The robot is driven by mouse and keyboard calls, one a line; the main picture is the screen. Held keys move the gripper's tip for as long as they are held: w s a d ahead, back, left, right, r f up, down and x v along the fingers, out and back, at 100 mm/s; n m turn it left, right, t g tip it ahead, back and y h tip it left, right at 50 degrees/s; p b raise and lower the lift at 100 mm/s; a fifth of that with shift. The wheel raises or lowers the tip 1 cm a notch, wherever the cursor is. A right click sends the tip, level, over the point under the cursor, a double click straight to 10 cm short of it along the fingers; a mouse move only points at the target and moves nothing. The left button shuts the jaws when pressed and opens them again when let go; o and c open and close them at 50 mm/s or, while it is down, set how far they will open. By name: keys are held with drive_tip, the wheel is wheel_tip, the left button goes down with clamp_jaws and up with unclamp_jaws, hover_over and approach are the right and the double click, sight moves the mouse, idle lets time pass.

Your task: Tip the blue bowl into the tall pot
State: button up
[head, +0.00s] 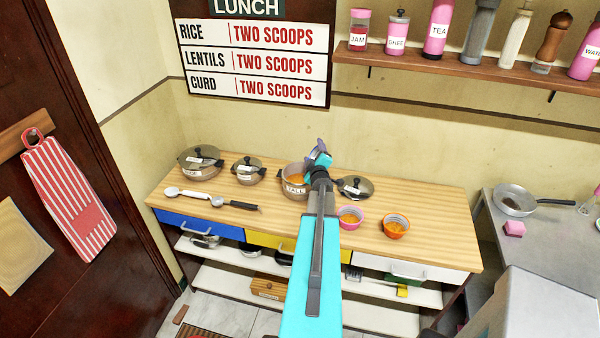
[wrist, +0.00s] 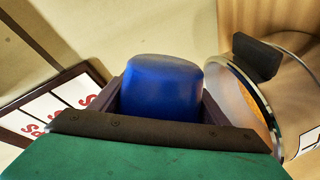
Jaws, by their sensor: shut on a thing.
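My gripper (head: 319,160) is shut on the blue bowl (wrist: 162,88), whose rounded blue outside faces the wrist camera. In the head view only a small blue piece of the bowl (head: 319,147) shows past the gripper, and it looks tilted. The tall pot (head: 293,190), labelled TALL, stands open on the wooden counter with orange food inside. The bowl is above the pot's right side. In the wrist view the pot (wrist: 297,108) is just right of the bowl. The inside of the bowl is hidden.
A loose lid (head: 355,187) lies right of the pot. A pink bowl (head: 350,217) and an orange bowl (head: 395,228) with orange food stand in front. Two lidded pots (head: 200,162) and ladles (head: 232,204) are on the left. A bottle shelf (head: 470,67) hangs above.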

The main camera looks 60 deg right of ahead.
drive_tip(key=shift+s+d+m+p, duration=0.1)
drive_tip(key=shift+m+p, duration=0.3)
drive_tip(key=shift+p, duration=0.25)
drive_tip(key=shift+p, duration=0.3)
drive_tip(key=shift+s+d+f+m+t, duration=0.2)
drive_tip(key=shift+f+m+t, duration=0.1)
drive_tip(key=shift+m, duration=0.5)
drive_tip(key=shift+s+d+r+m, duration=0.15)
drive_tip(key=shift+s+r+m, duration=0.3)
drive_tip(key=shift+m, duration=0.35)
drive_tip(key=s+d+f+m+t, duration=0.1)
drive_tip(key=s+d+m, duration=0.2)
drive_tip(key=s+m, duration=0.2)
drive_tip(key=shift+s+d+f+m, duration=0.15)
drive_tip(key=shift+s+d+m, duration=0.2)
drive_tip(key=shift+m, duration=0.65)
